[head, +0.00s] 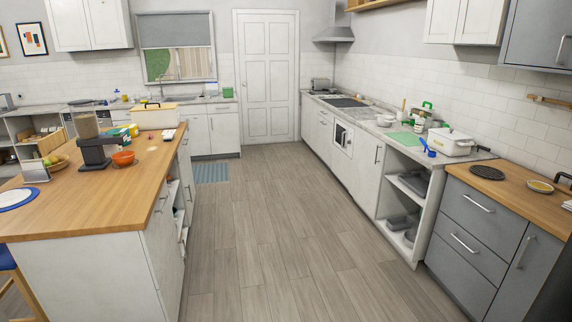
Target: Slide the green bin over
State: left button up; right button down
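I cannot clearly make out a green bin. A cream container (154,117) with a dark handle stands at the island's far end. Neither of my grippers is in view.
Counters line the right wall and back. The wood floor (270,230) between is clear up to the white door (266,75).

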aim_at(229, 93)
jog(key=i+u, duration=0.1)
jog(key=i, duration=0.35)
jog(key=i+l, duration=0.15)
jog(key=i, duration=0.3)
jog(key=i+l+u, duration=0.15)
jog(key=i, duration=0.3)
jog(key=i+j+u, duration=0.1)
jog(key=i, duration=3.1)
jog(key=i+l+u, duration=0.15)
jog(key=i, duration=1.5)
jog(key=i+j, duration=0.1)
jog(key=i, duration=0.7)
jog(key=i+j+z, duration=0.1)
jog(key=i, duration=0.65)
jog(key=i+j, duration=0.15)
jog(key=i, duration=0.65)
jog(key=i+j+z, duration=0.3)
jog(key=i+j, duration=0.2)
jog(key=i, duration=0.2)
jog(key=i+j+z, duration=0.3)
jog(key=i+j, duration=0.4)
jog(key=j, duration=0.75)
jog(key=i+j, duration=0.15)
jog(key=j, duration=0.3)
jog(key=k+u, duration=0.05)
